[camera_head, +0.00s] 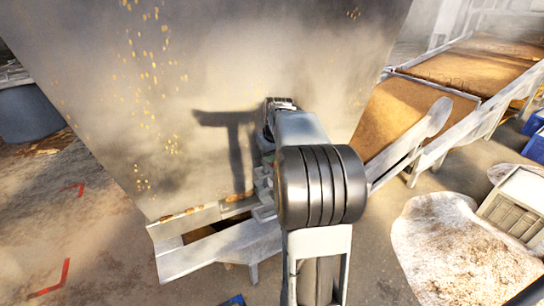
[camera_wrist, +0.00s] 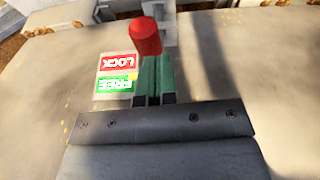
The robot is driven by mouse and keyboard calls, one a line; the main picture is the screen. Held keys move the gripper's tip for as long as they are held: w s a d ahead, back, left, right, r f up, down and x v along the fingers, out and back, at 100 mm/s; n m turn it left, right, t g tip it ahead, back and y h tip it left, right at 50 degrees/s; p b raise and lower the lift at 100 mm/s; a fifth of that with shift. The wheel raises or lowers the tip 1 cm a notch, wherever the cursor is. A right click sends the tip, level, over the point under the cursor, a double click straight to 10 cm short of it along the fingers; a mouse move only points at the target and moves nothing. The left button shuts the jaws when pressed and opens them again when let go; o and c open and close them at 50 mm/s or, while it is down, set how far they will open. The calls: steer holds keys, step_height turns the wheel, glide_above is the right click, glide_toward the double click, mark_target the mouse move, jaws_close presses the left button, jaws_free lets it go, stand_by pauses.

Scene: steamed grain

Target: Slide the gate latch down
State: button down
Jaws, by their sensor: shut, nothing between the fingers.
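The red knob of the gate latch (camera_wrist: 146,36) shows at the upper middle of the wrist view, by a grey metal bracket (camera_wrist: 162,12). My gripper (camera_wrist: 153,62) has its green fingers shut with nothing between them. The fingertips are right at the knob, overlapping its lower edge in this view; I cannot tell whether they touch. A label shows upside down left of the fingers, with a red LOCK field (camera_wrist: 118,63) and a green FREE field (camera_wrist: 114,84). In the head view my arm hides the latch and the fingers.
The large metal hopper (camera_head: 240,60) fills the upper left, with grains stuck to its face. A pale metal frame (camera_head: 220,250) runs below it. A grain-covered conveyor (camera_head: 470,65) is at the upper right. A pale sack (camera_head: 450,250) and a crate (camera_head: 518,200) are at right.

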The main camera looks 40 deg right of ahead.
steer(key=shift+f, duration=0.2)
step_height(320, 180, down, 5)
steer(key=b, duration=0.3)
steer(key=shift+r, duration=0.1)
stand_by(0.3)
steer(key=w+p+v, duration=0.1)
steer(key=p+v, duration=0.1)
steer(key=v, duration=1.2)
steer(key=shift+r+p, duration=0.25)
steer(key=shift+p, duration=0.15)
steer(key=shift+w, duration=0.2)
